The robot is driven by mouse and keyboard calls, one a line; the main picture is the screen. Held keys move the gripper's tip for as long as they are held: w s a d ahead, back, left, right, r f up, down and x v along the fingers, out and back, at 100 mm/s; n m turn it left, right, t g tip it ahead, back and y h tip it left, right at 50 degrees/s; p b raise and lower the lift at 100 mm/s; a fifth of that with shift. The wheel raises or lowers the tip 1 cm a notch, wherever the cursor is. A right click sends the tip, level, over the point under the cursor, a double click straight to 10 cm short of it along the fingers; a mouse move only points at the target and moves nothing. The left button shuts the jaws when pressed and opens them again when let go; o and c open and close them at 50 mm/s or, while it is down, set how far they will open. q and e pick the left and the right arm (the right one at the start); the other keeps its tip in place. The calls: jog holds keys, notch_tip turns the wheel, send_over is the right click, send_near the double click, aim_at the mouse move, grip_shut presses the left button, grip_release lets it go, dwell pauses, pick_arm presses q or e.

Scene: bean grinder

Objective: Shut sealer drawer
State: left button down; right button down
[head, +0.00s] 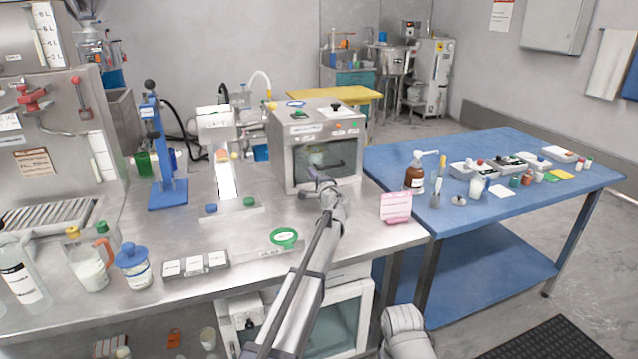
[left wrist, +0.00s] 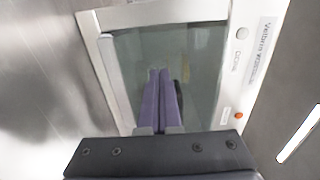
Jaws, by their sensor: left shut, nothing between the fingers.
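The sealer (head: 319,112) is a steel box with a dark glass front, standing on the steel counter. Its glass front panel (head: 342,158) looks about flush with the housing, but I cannot tell if it is fully closed. In the left wrist view the glass panel (left wrist: 205,50) fills the middle, with a pale bar along its left side and a button and orange light beside it. My left gripper (head: 318,176) is shut and empty, its purple fingers pointing at the glass. The fingertips also show in the left wrist view (left wrist: 160,72); contact is unclear. My right gripper is out of view.
A sealing device (head: 220,150) stands left of the box. A blue table (head: 480,228) with bottles and small devices is at the right. The counter before the box is mostly clear.

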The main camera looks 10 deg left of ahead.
pick_arm(q)
jog(key=shift+x, duration=1.25)
jog(key=shift+w, duration=0.1)
jog(key=shift+w+a+r, duration=0.1)
jog(key=shift+a, duration=0.05)
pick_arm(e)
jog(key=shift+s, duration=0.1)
pick_arm(q)
jog(key=v, duration=1.5)
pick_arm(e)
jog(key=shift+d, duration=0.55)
pick_arm(q)
jog(key=shift+w, duration=0.1)
